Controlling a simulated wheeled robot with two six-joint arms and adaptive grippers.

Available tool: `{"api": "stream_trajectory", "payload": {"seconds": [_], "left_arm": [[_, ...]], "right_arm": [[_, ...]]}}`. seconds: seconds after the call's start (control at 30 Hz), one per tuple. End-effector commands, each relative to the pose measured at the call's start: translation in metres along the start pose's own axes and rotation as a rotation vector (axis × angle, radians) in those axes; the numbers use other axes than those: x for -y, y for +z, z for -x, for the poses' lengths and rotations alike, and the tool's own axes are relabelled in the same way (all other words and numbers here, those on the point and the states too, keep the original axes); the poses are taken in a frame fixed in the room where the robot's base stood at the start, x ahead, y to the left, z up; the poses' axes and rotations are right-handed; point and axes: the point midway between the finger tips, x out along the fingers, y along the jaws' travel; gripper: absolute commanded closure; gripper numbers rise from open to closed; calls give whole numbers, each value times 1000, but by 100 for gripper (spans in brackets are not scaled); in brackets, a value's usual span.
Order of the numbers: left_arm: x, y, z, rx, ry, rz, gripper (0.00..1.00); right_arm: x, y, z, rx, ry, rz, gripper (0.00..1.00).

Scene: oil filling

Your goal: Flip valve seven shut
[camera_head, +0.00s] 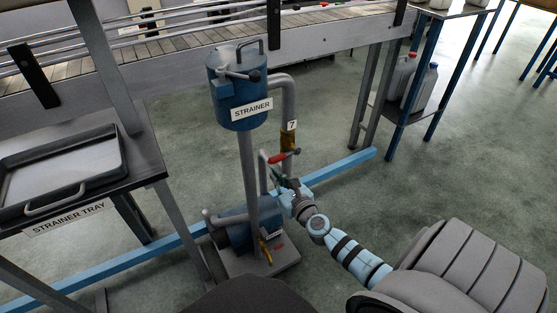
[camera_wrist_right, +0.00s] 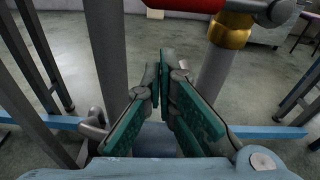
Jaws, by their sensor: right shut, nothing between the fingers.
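Valve seven shows in the head view as a brass-coloured body on the grey pipe, under a white tag marked 7 (camera_head: 291,126). Its red handle (camera_head: 283,157) sticks out sideways, across the pipe. In the right wrist view the red handle (camera_wrist_right: 190,5) runs along the top edge, with the brass fitting (camera_wrist_right: 230,30) at its right. My right gripper (camera_head: 277,174) is just below the handle in the head view; in the wrist view its green fingers (camera_wrist_right: 165,55) are shut and empty, apart from the handle. My left gripper is not in view.
The blue strainer tank (camera_head: 237,90) stands on a post left of the pipe, above a blue pump (camera_head: 235,230). A strainer tray (camera_head: 60,165) is on the left table. A conveyor (camera_head: 170,50) runs behind. Open floor lies to the right.

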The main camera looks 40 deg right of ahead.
Motion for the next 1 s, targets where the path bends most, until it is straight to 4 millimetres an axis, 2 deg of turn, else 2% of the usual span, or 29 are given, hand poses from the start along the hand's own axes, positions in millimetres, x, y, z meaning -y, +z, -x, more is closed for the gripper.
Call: {"api": "stream_trajectory", "payload": {"seconds": [0.03,0.1,0.3,0.5,1.0], "left_arm": [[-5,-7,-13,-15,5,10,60],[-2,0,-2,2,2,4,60],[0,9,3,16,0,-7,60],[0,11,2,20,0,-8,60],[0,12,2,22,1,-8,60]], "right_arm": [[-2,-14,-4,0,2,0,100],[-1,-8,18,-4,3,3,100],[-2,-6,65,-3,5,3,100],[-1,-6,93,-2,4,2,100],[-1,-6,98,0,3,1,100]]}}
